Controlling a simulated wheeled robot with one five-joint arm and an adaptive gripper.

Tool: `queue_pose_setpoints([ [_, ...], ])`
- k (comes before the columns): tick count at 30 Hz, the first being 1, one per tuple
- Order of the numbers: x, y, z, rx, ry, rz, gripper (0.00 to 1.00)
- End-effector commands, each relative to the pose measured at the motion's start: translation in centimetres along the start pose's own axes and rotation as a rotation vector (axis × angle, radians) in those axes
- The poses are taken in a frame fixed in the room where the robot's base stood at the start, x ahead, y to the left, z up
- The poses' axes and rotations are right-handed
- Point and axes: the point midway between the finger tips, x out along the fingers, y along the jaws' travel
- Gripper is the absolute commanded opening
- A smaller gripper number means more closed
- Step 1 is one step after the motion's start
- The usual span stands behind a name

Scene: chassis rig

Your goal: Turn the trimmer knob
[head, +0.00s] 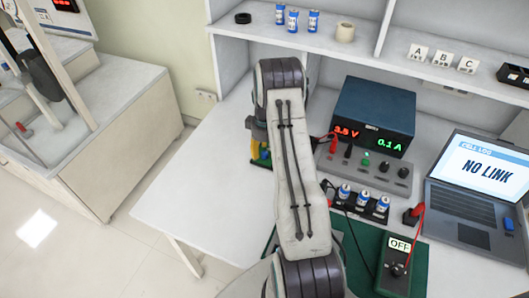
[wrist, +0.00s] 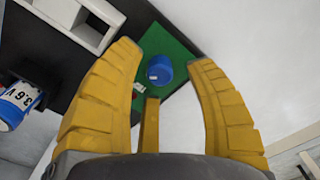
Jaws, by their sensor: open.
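The trimmer knob appears to be the blue round knob (wrist: 159,70) on a green board (wrist: 176,47) in the wrist view. My gripper (wrist: 166,60) is open, with one yellow finger on each side of the knob. I cannot tell whether either finger touches it. A thin yellow bar (wrist: 151,125) shows between the fingers.
A laptop (head: 485,185) shows NO LINK. A box marked OFF (head: 396,270) stands in front. The bench's left side (head: 190,190) is clear.

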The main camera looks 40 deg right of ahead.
Motion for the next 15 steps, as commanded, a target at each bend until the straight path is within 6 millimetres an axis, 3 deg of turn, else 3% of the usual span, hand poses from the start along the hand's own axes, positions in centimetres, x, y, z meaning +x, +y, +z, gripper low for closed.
queue_pose_setpoints([
  [6, 1.2, 0.0, 0.0, 0.000, 0.001, 0.000, 0.49],
  [15, 1.4, 0.0, 0.0, 0.000, 0.002, 0.001, 0.49],
])
